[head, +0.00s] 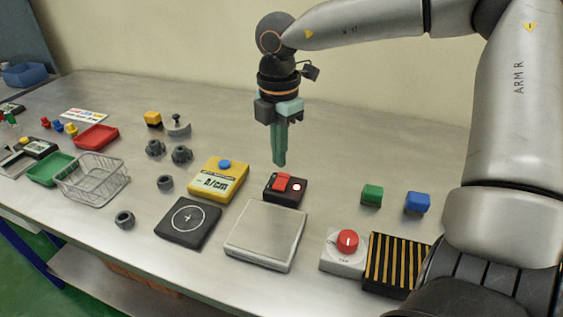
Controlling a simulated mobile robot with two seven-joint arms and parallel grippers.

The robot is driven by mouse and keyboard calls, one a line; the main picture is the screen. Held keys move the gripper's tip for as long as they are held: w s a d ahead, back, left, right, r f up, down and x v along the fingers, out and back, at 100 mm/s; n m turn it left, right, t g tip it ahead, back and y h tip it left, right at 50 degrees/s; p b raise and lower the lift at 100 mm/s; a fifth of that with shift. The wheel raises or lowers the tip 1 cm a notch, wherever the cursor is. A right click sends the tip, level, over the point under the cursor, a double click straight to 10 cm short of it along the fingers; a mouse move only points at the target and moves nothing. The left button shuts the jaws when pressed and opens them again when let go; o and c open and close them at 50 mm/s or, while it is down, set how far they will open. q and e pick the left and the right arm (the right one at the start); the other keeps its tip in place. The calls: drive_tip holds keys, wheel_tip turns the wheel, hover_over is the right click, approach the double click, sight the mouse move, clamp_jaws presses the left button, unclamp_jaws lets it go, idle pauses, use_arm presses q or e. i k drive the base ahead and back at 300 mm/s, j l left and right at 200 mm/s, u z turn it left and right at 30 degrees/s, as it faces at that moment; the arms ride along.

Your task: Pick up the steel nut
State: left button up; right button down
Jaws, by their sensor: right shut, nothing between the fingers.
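A small dark grey ring-shaped piece with a hole, which looks like the steel nut (125,219), lies near the table's front edge at the left. A similar small grey piece (165,183) lies behind it to the right; I cannot tell whether it is also a nut. My right gripper (279,162) points down with its green fingers shut and empty. It is above the table behind the black box with the red switch, well to the right of the grey pieces. My left gripper is not in view.
A wire basket (92,179) stands left of the nut. A black pad with a circle (188,222), a yellow meter (218,181), a red-switch box (285,188) and a steel plate (265,236) are to the right. Grey knobs (181,154) stand farther back. The back of the table is mostly clear.

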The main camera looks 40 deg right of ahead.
sight(165, 182)
drive_tip(key=k+j, duration=0.55)
drive_tip(key=j, duration=0.2)
drive_tip(key=k+j, duration=0.6)
drive_tip(key=j, duration=0.1)
